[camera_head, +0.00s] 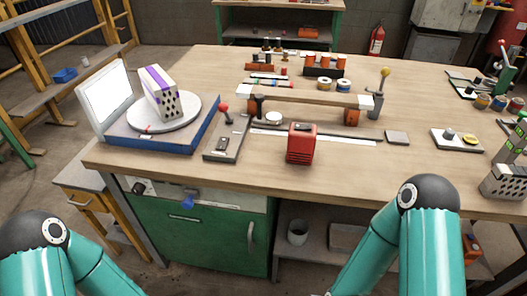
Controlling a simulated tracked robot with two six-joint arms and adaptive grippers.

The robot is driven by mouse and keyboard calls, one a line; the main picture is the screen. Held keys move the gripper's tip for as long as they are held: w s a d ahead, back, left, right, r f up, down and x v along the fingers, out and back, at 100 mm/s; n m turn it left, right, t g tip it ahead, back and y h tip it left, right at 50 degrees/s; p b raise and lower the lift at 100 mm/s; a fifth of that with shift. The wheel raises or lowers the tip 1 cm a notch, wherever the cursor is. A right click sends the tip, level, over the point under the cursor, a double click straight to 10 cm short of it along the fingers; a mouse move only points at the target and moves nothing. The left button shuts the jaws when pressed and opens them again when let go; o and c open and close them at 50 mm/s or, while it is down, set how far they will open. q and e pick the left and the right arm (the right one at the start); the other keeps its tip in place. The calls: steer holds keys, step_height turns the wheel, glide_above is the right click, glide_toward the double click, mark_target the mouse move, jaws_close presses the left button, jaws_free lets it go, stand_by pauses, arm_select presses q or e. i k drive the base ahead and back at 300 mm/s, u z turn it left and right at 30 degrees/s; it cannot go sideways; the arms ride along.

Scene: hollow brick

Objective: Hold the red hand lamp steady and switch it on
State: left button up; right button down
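The red hand lamp (301,146) stands upright near the front edge of the wooden workbench (330,180), around the middle of the picture. It is a boxy red body with a dark top. I cannot tell from here where its switch is or whether it is lit. Nothing of mine touches it. Only teal links of my two arms show, at the bottom left and bottom right; both grippers are out of view.
Left of the lamp are a grey plate with a red-knobbed lever (226,134) and a turntable (150,112) bearing a hollow brick (160,92). Behind it is a raised wooden bar (300,96). A small grey block (397,138) lies to its right. The bench front beside the lamp is clear.

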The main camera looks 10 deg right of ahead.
mark_target(299, 127)
steer(key=z, duration=1.2)
steer(key=i, duration=0.1)
steer(key=u, duration=2.4)
steer(key=k, duration=1.05)
steer(key=z, duration=1.15)
steer(key=i, duration=1)
